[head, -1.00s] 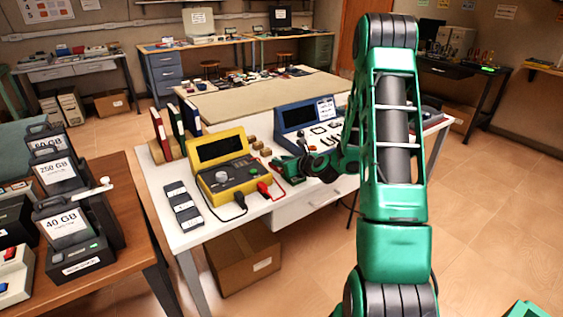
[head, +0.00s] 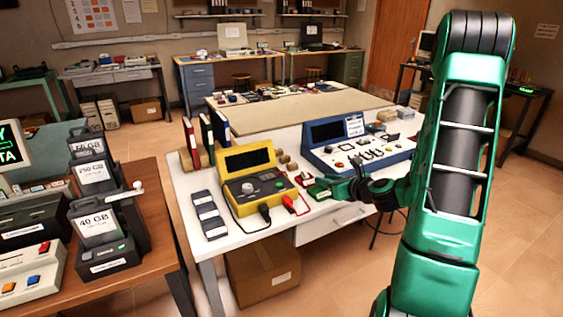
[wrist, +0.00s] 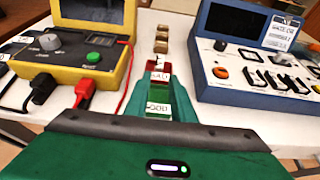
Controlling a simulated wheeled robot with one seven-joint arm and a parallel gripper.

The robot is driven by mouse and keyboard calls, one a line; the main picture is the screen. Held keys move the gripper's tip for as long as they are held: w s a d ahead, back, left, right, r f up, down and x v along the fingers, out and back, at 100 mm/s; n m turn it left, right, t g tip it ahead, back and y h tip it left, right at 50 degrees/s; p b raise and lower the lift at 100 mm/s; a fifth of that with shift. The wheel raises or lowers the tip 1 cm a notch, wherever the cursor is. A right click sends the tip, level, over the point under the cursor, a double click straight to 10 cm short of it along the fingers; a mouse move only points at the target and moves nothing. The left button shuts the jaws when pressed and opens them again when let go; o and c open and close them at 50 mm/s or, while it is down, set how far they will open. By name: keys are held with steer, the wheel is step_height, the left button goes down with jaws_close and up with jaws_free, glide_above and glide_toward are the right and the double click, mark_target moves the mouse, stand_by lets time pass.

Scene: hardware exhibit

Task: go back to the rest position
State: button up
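My gripper (head: 358,188) is at the end of my bent green arm, over the right front part of the white bench (head: 245,226). The wrist view shows my green gripper body along the bottom. Ahead of it are a red labelled block (wrist: 160,77) and a green labelled block (wrist: 158,108), with green surfaces on both sides. No lifted object is clearly visible.
A yellow meter (head: 250,180) with black and red plugs and a blue console (head: 350,145) stand on the bench. A brown table (head: 160,240) with drive docks is at the left. A cardboard box (head: 262,270) sits below the bench. Open floor lies at the right.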

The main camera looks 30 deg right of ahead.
steer(key=s+a+n+g, duration=0.1)
steer(key=a+n, duration=0.1)
steer(key=n, duration=0.1)
steer(key=s+a+n+g+y, duration=0.1)
steer(key=a+n, duration=0.1)
steer(key=n, duration=0.1)
steer(key=s+a+n+g+y, duration=0.1)
steer(key=a+n, duration=0.1)
steer(key=n, duration=0.1)
steer(key=shift+s+a, duration=0.15)
steer(key=shift+a, duration=0.25)
steer(key=s+r+n+g, duration=0.3)
steer(key=s+n, duration=0.3)
steer(key=s, duration=0.4)
steer(key=s+r+n+g+h, duration=0.1)
steer(key=s+r+n+g, duration=0.2)
steer(key=s+n, duration=0.4)
steer(key=s+a+r+n+g+h, duration=0.1)
steer(key=s+r+n+g, duration=0.2)
steer(key=s+n, duration=0.4)
steer(key=s+g, duration=0.1)
steer(key=s, duration=0.5)
steer(key=shift+s+g, duration=0.25)
steer(key=shift+g, duration=0.05)
steer(key=shift+w+a+f, duration=0.1)
steer(key=shift+w+f, duration=0.15)
steer(key=shift+w, duration=0.35)
